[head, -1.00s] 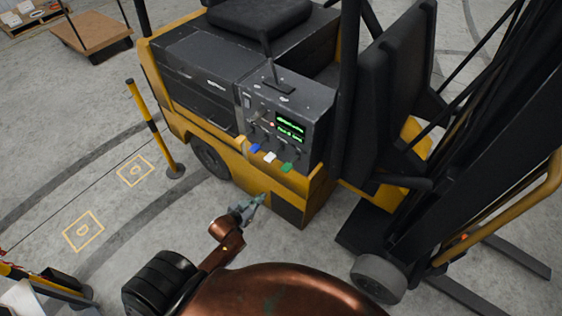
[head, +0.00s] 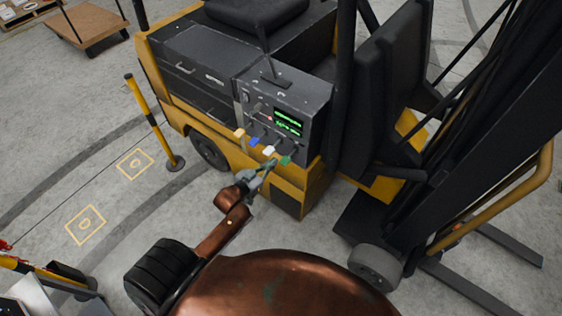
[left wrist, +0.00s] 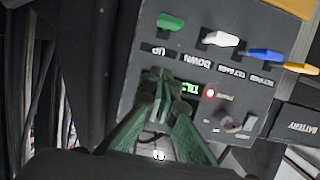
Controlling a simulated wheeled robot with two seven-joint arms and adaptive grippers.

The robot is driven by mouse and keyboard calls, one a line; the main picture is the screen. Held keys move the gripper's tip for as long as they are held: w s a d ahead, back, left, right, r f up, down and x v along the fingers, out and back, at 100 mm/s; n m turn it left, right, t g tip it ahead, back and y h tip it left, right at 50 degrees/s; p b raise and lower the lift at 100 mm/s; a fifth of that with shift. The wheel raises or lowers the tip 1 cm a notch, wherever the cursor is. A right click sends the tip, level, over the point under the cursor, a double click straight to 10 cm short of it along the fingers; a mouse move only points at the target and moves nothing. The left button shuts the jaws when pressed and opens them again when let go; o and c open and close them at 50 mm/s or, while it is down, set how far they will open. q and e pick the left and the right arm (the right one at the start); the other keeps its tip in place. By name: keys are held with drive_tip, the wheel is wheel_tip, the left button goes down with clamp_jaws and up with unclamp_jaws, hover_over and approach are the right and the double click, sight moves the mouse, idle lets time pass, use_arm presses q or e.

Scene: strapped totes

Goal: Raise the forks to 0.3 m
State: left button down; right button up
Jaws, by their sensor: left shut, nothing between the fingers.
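The forklift's control panel (head: 298,98) carries a lit green display (head: 288,121) and a row of coloured levers. The green lever (head: 286,161) is at the right end, with the white lever (head: 268,151), blue lever (head: 255,142) and orange lever (head: 239,133) to its left. My left gripper (head: 268,166) is shut and empty, just below the green and white levers. In the left wrist view its fingertips (left wrist: 160,80) overlap the panel near the up label, below the green lever (left wrist: 170,22); contact cannot be told. The forks (head: 513,245) are low near the floor. My right gripper is not seen.
The black mast (head: 490,130) and a yellow rail (head: 500,210) stand at the right. A yellow-black post (head: 155,122) stands left of the truck. A wooden cart (head: 98,36) is at the back left. The floor between is open.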

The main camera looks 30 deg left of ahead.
use_arm(q)
hover_over(281, 162)
drive_tip(key=s, duration=0.1)
drive_tip(key=f, duration=0.4)
drive_tip(key=shift+d+f+p, duration=0.3)
drive_tip(key=shift+f, duration=0.5)
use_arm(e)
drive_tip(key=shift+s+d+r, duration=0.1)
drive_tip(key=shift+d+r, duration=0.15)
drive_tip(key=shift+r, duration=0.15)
